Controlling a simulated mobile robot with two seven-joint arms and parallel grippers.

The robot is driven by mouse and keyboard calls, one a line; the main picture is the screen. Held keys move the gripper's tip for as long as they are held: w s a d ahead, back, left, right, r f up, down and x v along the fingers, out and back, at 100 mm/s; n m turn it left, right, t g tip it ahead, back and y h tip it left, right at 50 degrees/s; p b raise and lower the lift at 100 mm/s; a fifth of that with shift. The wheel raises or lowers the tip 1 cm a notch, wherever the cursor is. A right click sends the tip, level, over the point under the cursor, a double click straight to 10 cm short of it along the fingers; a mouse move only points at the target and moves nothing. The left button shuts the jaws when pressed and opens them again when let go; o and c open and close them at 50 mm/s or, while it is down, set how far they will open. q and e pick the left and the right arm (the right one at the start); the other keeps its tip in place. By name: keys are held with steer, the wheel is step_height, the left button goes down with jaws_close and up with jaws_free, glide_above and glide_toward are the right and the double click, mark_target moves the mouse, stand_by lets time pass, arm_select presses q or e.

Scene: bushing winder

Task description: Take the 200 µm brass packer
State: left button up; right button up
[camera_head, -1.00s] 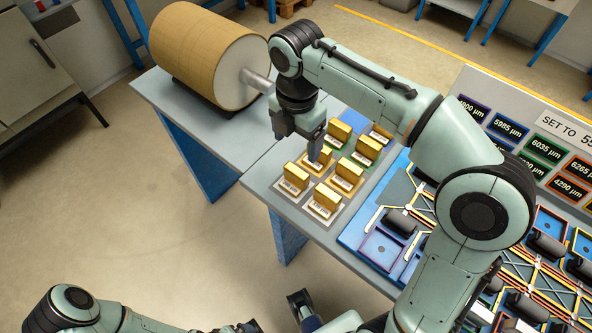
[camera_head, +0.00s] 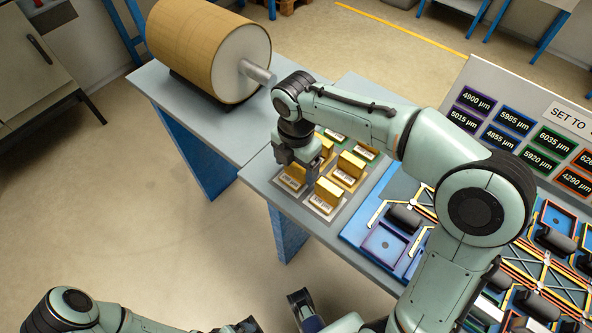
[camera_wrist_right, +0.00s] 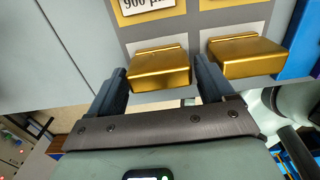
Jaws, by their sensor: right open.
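Several brass packers stand on labelled plates at the left end of the workbench. My open right gripper (camera_head: 311,182) points down over the front row. In the right wrist view its fingers (camera_wrist_right: 162,82) are on either side of one brass packer (camera_wrist_right: 160,70), with nothing clearly gripped. In the head view this appears to be the front-left packer (camera_head: 294,172), partly hidden by the gripper. Another packer (camera_head: 327,194) stands to its right and also shows in the right wrist view (camera_wrist_right: 246,57). I cannot read which label says 200 µm.
A label ending in 900 µm (camera_wrist_right: 148,5) lies behind the front row. A blue tray (camera_head: 358,232) with rollers is right of the packers. A large wound cylinder (camera_head: 200,50) lies on the grey table behind. A sign board (camera_head: 520,100) stands at right.

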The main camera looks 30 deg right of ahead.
steer(key=c, duration=0.9)
steer(key=shift+r, duration=0.1)
